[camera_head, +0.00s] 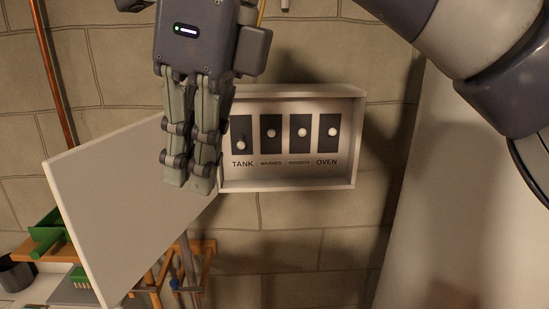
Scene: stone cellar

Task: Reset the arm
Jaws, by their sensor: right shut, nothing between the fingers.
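My right gripper (190,184) hangs with its fingers pointing down at the upper middle of the head view. Its fingers are together with nothing between them. It is in front of the left edge of a white wall box (288,180) and hides part of the open door (120,190). The box holds a row of several dark switches with round knobs. The TANK switch (241,146) has its knob lower than the others; the OVEN switch (333,131) has its knob higher. The middle labels are too small to read surely. My left gripper is out of view.
The door swings out to the left. A copper pipe (55,75) runs down the stone wall at the left. Below are a green object (47,232) on a wooden shelf, a dark pot (15,272) and a wooden frame (205,258). A pale smooth surface (450,200) stands at the right.

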